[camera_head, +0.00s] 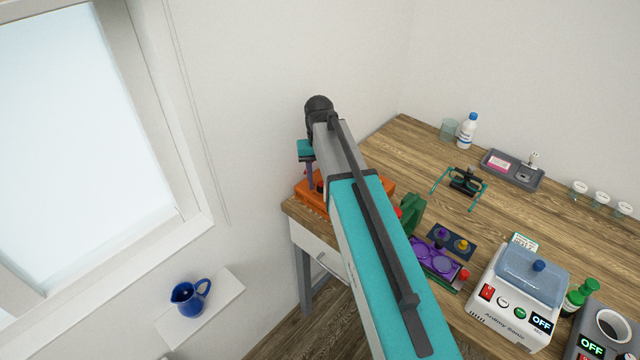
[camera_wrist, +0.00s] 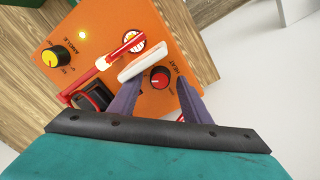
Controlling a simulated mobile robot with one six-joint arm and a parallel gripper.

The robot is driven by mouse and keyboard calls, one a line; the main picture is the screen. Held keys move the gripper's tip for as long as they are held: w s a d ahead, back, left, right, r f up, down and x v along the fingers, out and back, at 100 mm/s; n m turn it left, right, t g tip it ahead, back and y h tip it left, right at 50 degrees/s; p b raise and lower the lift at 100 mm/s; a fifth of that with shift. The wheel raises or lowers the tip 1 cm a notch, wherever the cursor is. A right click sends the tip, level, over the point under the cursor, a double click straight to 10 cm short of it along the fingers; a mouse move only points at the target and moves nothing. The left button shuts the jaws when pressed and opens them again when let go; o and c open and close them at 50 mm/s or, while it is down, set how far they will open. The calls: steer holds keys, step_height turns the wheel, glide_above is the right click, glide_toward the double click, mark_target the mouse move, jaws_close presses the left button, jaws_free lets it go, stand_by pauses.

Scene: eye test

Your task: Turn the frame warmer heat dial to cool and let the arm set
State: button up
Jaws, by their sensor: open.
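The orange frame warmer (camera_head: 312,197) stands at the table's left corner in the head view, partly hidden by my arm. In the wrist view its orange top (camera_wrist: 62,85) carries a red heat dial (camera_wrist: 160,77) marked HEAT; its setting is too small to read. My gripper (camera_wrist: 158,88) is open, its purple fingers on either side of the heat dial; I cannot tell whether they touch it. It also shows above the warmer in the head view (camera_head: 310,173). A red arm-like piece (camera_wrist: 112,56) lies slanted across the warmer, with a white pad (camera_wrist: 145,61) beside the dial.
A yellow ANGLE dial (camera_wrist: 55,57), a lit yellow lamp (camera_wrist: 82,35) and a dark square opening (camera_wrist: 92,97) are on the warmer. A glasses frame holder (camera_head: 465,183), a purple tray (camera_head: 437,262) and a white ultrasonic-type box (camera_head: 515,300) stand right of my arm.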

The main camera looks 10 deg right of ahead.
steer(key=shift+f, duration=0.1)
steer(key=c, duration=1)
steer(key=shift+a, duration=0.2)
steer(key=shift+c, duration=0.2)
steer(key=shift+d, duration=0.15)
